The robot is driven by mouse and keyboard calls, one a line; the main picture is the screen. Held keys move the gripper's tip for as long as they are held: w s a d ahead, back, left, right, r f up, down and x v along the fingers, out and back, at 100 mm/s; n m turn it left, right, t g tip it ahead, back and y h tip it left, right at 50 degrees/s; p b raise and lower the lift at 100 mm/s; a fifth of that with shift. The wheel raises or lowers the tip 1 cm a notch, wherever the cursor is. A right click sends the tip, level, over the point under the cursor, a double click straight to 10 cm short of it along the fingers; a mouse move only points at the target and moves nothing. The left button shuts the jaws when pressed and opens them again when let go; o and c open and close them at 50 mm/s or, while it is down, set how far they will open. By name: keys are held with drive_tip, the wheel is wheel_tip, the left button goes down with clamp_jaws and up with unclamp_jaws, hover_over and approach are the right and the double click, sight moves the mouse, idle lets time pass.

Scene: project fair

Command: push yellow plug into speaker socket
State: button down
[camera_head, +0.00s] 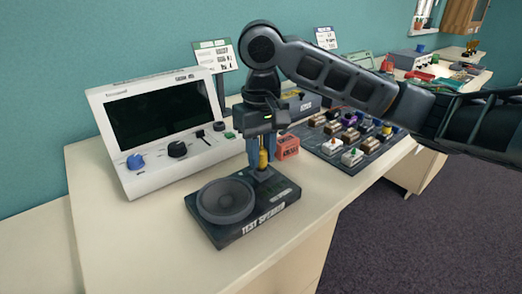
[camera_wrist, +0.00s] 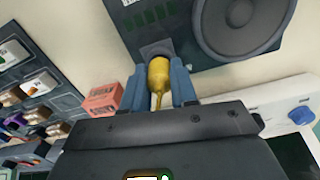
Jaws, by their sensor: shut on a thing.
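The yellow plug (camera_head: 263,160) is upright between the blue fingers of my gripper (camera_head: 260,152), which is shut on it. The plug also shows in the wrist view (camera_wrist: 158,78) between the fingers (camera_wrist: 160,88). Its lower end meets the dark square socket (camera_wrist: 157,49) on the test speaker (camera_head: 243,230); how deep it sits I cannot tell. The speaker is a black box with a round grey cone (camera_head: 226,200) and a label on its front edge. It lies flat near the table's front edge, and also shows in the wrist view (camera_wrist: 190,45).
A white console (camera_head: 165,130) with a dark screen and knobs stands left behind the speaker. A small red box (camera_head: 287,147) is close right of my gripper. A dark board with several coloured switches (camera_head: 345,140) lies further right. Bare tabletop (camera_head: 130,235) is at front left.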

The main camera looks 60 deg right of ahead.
drive_tip(key=shift+f, duration=0.5)
idle(0.4)
drive_tip(key=shift+c, duration=1.6)
unclamp_jaws()
drive_tip(key=shift+r+p, duration=3.9)
drive_tip(key=shift+r, duration=0.15)
